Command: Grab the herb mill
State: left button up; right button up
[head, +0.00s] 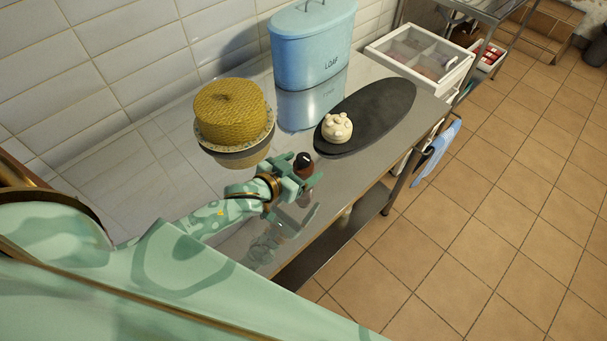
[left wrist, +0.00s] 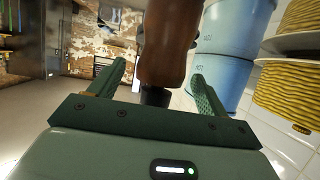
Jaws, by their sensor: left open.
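The herb mill (head: 304,167), a small brown body with a black top, stands on the steel table near its front edge. In the left wrist view the mill (left wrist: 164,45) shows large, its brown body across the top and its black part lower down. My left gripper (head: 298,181) is open at the mill. In the left wrist view its two fingers (left wrist: 160,80) are spread, one to each side of the mill, with gaps between them and it. The mill's lower part is partly hidden by the gripper in the head view. My right gripper is not in view.
A yellow woven cheese-like round (head: 230,112) on a plate stands behind my left gripper. A blue loaf bin (head: 311,45) stands at the back. A dark oval board (head: 385,105) carries a cream bun-like item (head: 337,127). The steel tabletop (head: 165,165) is clear at left.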

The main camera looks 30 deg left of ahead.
pick_arm(q)
jog(key=x, duration=0.3)
jog(key=shift+w+d+f+b, duration=0.1)
jog(key=shift+w+f+b, duration=0.1)
jog(key=shift+f+b, duration=0.1)
jog(key=shift+s+r, duration=0.1)
jog(key=c, duration=1.1)
jog(key=shift+c, duration=0.2)
